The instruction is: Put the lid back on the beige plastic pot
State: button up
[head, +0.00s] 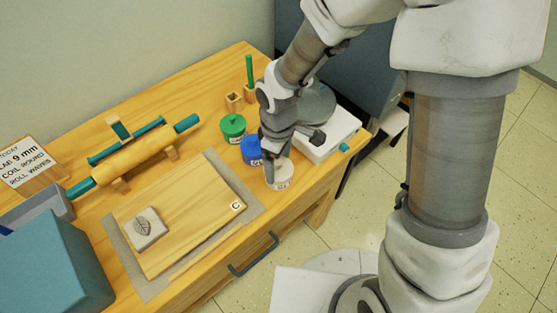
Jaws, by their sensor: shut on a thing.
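The beige plastic pot (282,183) stands on the wooden table near its front edge, right of the board, with a label on its side. My gripper (273,177) points down at the pot's top, its fingers at the left part of the rim. It is shut on what appears to be the beige lid, low over the pot. The fingers and arm hide part of the top, so I cannot tell whether the lid is seated or held just above. No other beige lid shows on the table.
A blue pot (251,152) and a green pot (232,128) stand close behind left. A white device (330,140) with a grey disc is at the right. A board (190,220) with a leaf-stamped tile lies left. A rolling pin (145,160) rests on supports farther back.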

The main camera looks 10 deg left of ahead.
dwell(0.4)
jog(key=o, duration=1)
jog(key=shift+r+p, duration=2.95)
jog(key=shift+r, duration=0.55)
grip_shut()
